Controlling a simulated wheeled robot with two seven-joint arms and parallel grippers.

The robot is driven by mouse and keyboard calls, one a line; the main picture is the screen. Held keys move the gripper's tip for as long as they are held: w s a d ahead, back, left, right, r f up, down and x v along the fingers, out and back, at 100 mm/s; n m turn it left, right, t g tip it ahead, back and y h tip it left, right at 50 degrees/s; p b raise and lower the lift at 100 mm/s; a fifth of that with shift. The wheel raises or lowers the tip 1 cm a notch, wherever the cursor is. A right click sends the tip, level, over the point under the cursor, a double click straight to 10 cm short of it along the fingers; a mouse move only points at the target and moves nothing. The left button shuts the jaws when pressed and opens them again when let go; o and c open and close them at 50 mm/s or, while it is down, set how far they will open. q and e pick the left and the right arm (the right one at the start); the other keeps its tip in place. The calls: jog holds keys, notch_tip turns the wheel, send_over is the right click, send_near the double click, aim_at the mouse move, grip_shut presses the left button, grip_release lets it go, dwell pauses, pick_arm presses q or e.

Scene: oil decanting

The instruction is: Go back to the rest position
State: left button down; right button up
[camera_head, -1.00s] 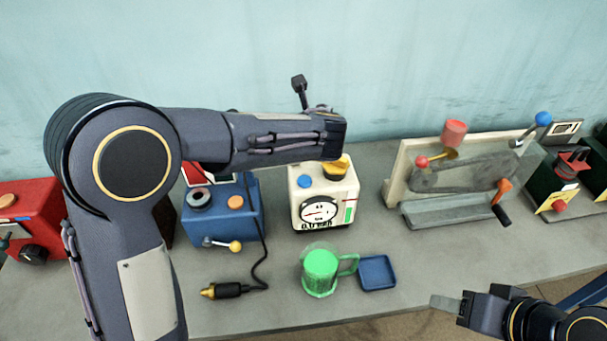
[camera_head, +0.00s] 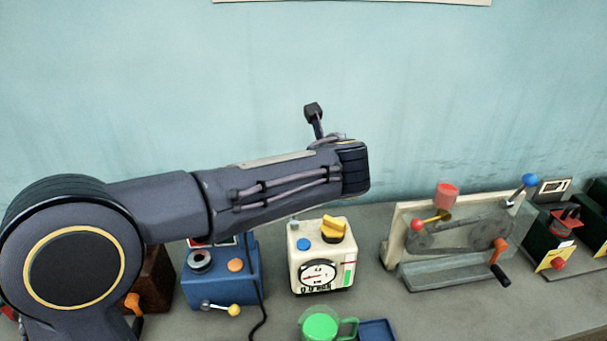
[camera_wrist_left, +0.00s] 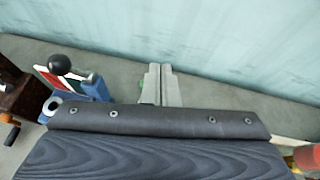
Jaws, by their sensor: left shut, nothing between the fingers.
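My left arm (camera_head: 265,185) reaches in from the left in the head view, with its forearm above the back of the bench. Its gripper fingers are hidden behind the end of the forearm there. In the left wrist view my left gripper (camera_wrist_left: 161,84) shows its two grey fingers together, with nothing held between them. They are over the bench, near the wall. My right gripper is in neither current view.
The grey bench (camera_head: 440,313) carries a blue box (camera_head: 222,278), a cream gauge box (camera_head: 323,256), a green mug (camera_head: 320,325), a blue tray (camera_head: 377,331) and a belt rig (camera_head: 450,240). The wall (camera_head: 480,100) stands behind; the space above the rig is clear.

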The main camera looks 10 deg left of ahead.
pick_arm(q)
jog(key=shift+r, duration=0.4)
jog(key=s+a+f+n+g+h, duration=0.2)
jog(key=s+a+f+n+g, duration=0.15)
jog(key=s+a+n, duration=0.4)
jog(key=s+a+f+n+g+h, duration=0.1)
jog(key=s+a+f+n+g, duration=0.1)
jog(key=s+a+f+n, duration=0.45)
jog(key=s+f+n+h, duration=0.3)
jog(key=s+n, duration=0.6)
jog(key=s+d+f+n+h, duration=0.1)
jog(key=s+f+n+h, duration=0.2)
jog(key=s+n, duration=0.6)
jog(key=shift+s, duration=0.8)
jog(key=shift+d, duration=0.1)
